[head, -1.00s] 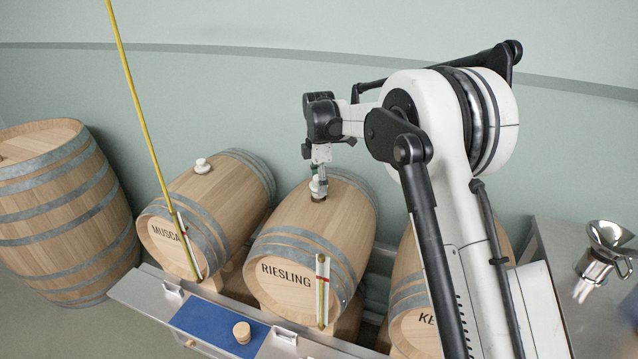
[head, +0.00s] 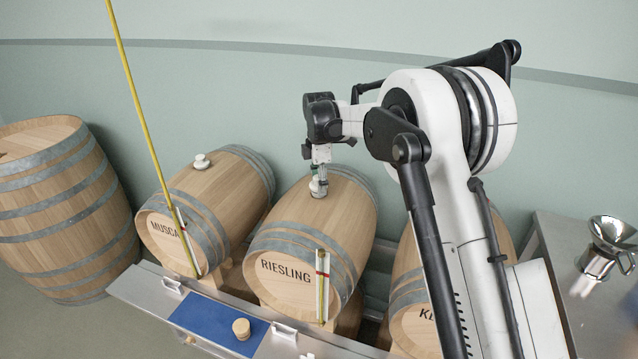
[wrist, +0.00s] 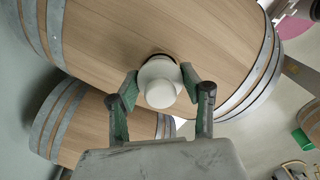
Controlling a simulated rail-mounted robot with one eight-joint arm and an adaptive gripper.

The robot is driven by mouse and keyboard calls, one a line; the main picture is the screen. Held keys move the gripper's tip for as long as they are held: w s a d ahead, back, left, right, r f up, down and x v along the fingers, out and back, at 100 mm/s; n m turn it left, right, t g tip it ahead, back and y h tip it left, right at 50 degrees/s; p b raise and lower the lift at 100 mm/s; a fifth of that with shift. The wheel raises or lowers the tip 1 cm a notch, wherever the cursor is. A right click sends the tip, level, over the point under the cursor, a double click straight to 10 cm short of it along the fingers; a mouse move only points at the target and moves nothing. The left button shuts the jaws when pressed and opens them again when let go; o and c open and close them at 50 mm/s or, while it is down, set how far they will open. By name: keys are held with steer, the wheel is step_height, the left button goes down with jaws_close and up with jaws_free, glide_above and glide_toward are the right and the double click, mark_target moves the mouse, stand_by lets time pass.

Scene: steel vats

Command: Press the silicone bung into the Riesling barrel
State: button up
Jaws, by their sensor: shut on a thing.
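The Riesling barrel (head: 300,225) lies on its side in the middle of the head view, its name on the front end; its staves also fill much of the wrist view (wrist: 110,40). The white silicone bung (wrist: 159,84) is between the two green-padded fingers of my gripper (wrist: 162,90), which is shut on it. A dark edge of the bung hole shows behind the bung in the wrist view. In the head view the bung (head: 318,188) is at the hole on top of the barrel, under my gripper (head: 319,177). How deep it sits is hidden.
The Muscat barrel (head: 190,215), left, has a white bung (head: 201,162) on top. A steel bench with a blue mat (head: 200,325) and a cork-coloured stopper (head: 241,329) lies in front. A steel funnel (head: 606,235) stands right.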

steer(key=shift+f+b, duration=0.6)
steer(key=shift+f, duration=0.3)
steer(key=o, duration=1.2)
steer(key=shift+r, duration=0.1)
step_height(320, 180, up, 12)
steer(key=shift+f, duration=0.1)
